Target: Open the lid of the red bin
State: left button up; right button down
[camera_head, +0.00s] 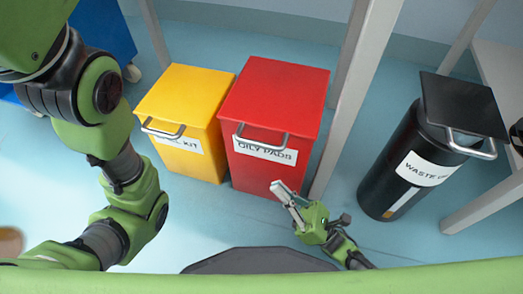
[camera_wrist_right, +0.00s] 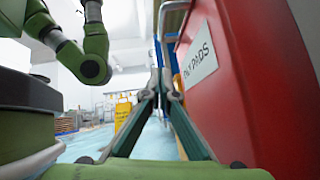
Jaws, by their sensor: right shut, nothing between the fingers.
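The red bin (camera_head: 270,110) stands on the floor with its lid (camera_head: 280,85) closed. A metal bar handle (camera_head: 262,137) sticks out at the lid's front edge, above a white "OILY PADS" label. My right gripper (camera_head: 278,187) is shut and empty. It is in front of the bin's lower front in the head view, below the handle and apart from it. In the right wrist view, the fingers (camera_wrist_right: 160,88) meet at the tips, and the red bin (camera_wrist_right: 245,90) fills the right side. My left arm comes in at the left, but its gripper is not in view.
A yellow bin (camera_head: 190,95) with a closed lid and handle stands close to the left of the red bin. A black waste bin (camera_head: 405,155) stands at the right, beyond a grey table leg (camera_head: 345,110). The blue floor in front of the bins is mostly clear.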

aim_at(249, 144)
jog(key=shift+w+a+r+b, duration=0.2)
jog(key=shift+w+a+r, duration=0.5)
jog(key=shift+r, duration=0.9)
jog(key=shift+w+a+r+b, duration=0.35)
jog(key=shift+a+r, duration=0.5)
jog(key=shift+r, duration=0.7)
jog(key=shift+w+a+r+b, duration=0.1)
jog(key=shift+w+a+r, duration=0.65)
jog(key=shift+r, duration=0.85)
jog(key=shift+r, duration=0.1)
